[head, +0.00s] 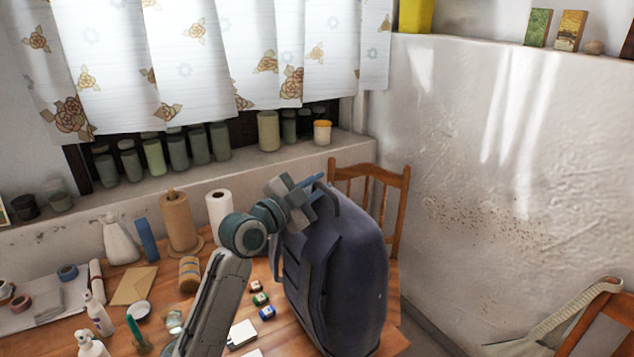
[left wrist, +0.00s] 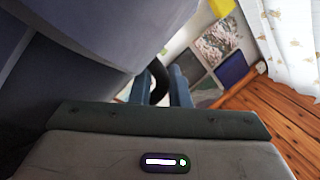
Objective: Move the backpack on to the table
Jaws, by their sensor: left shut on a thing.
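The dark blue-grey backpack (head: 345,275) stands upright over the right part of the wooden table (head: 394,325). Its lower end reaches the bottom of the head view, so I cannot tell whether it rests on the tabletop. My left gripper (head: 312,197) is at the top of the backpack, shut on its dark carry loop. In the left wrist view the fingers (left wrist: 166,88) close around the dark loop, and the backpack (left wrist: 110,30) fills the upper left. My right gripper is not in view.
Small coloured blocks (head: 262,299) lie just left of the backpack. Paper rolls (head: 220,210), bottles (head: 98,314) and an envelope (head: 135,285) crowd the table's left side. A wooden chair (head: 400,205) stands behind the backpack. Another chair (head: 595,320) is at the lower right.

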